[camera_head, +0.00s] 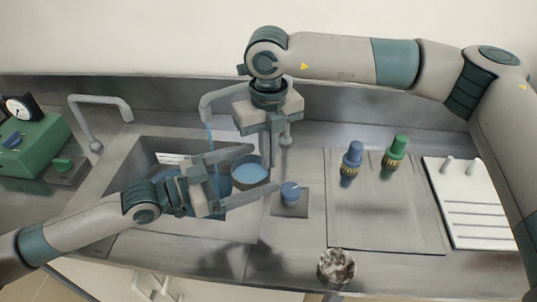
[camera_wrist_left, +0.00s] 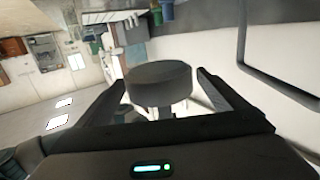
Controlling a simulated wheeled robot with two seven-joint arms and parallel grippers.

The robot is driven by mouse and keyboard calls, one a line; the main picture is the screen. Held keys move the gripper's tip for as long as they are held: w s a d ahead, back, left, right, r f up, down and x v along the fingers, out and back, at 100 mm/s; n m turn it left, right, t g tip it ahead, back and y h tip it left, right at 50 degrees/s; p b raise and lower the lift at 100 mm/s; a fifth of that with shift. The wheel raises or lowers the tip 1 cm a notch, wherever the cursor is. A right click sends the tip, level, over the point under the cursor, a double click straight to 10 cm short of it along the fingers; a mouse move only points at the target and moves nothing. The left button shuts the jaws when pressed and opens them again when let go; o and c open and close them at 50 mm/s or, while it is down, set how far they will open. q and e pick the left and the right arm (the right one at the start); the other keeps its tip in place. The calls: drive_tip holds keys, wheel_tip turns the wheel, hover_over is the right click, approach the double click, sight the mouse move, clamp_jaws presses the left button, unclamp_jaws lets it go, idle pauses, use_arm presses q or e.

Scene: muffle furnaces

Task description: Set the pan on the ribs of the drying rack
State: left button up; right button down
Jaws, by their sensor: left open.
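The pan (camera_head: 250,173), a round vessel with blue water in it, is at the right part of the sink. My left gripper (camera_head: 254,172) is open, its two fingers on either side of the pan. In the left wrist view a dark grey round body (camera_wrist_left: 158,84), apparently the pan, shows between the open fingers; I cannot tell whether they touch it. The drying rack (camera_head: 468,170) is a white board with raised ribs and two pegs at the far right. My right gripper (camera_head: 277,158) points down behind the pan, beside the tap; its jaw state is unclear.
Water runs from a tap (camera_head: 212,106) into the sink (camera_head: 150,150). A grey mat (camera_head: 385,215) bears a blue bottle (camera_head: 351,160) and a green bottle (camera_head: 395,152). A speckled cup (camera_head: 337,266) stands at the front edge.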

sight(231, 175)
use_arm(q)
drive_tip(key=shift+v, duration=4.3)
